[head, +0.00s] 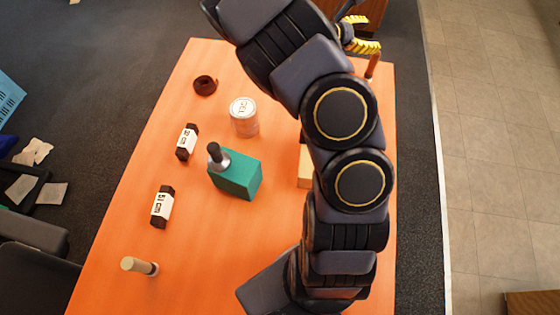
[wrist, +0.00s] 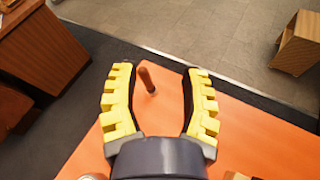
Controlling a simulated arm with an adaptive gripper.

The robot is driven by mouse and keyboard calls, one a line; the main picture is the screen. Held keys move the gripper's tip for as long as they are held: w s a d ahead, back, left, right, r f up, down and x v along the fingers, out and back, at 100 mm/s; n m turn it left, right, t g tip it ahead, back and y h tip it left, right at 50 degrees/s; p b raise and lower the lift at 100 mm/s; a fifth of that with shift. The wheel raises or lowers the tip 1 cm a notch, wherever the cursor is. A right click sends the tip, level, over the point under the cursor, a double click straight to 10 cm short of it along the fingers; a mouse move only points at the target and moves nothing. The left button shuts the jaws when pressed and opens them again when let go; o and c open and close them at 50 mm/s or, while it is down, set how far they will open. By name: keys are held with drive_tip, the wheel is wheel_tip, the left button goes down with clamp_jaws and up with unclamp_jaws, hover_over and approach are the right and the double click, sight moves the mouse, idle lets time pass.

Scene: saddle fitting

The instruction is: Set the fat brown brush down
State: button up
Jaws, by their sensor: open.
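The brown brush (head: 372,66) stands upright on the orange table near its far right corner, partly hidden by my arm and gripper. In the wrist view the brown brush (wrist: 147,80) shows between the two yellow fingers, nearer the left one, with clear space on both sides. My gripper (head: 361,35) is open and empty at the far right end of the table. Its fingers are spread wide in the wrist view (wrist: 160,72), and neither appears to touch the brush. How high the fingers are above the table is hard to tell.
On the orange table (head: 120,215) are a green block (head: 236,178) bearing a dark-topped piece (head: 217,155), a white can (head: 243,117), a brown roll (head: 205,85), two dark labelled bars (head: 187,142) and a pale cylinder (head: 138,266). My arm partly hides a pale block (head: 305,165).

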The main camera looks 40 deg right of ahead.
drive_tip(key=s+a+r+m+g+y, duration=0.2)
drive_tip(key=s+a+r+m+y, duration=0.3)
drive_tip(key=s+a+r+m, duration=0.6)
drive_tip(key=s+a+f+m+t+y, duration=0.1)
drive_tip(key=s+a+y, duration=0.3)
drive_tip(key=a, duration=0.9)
drive_tip(key=s+a+f+m+t+y, duration=0.1)
drive_tip(key=s+a+y, duration=0.4)
drive_tip(key=a, duration=0.8)
drive_tip(key=shift+f+t, duration=0.5)
drive_tip(key=shift+f, duration=0.15)
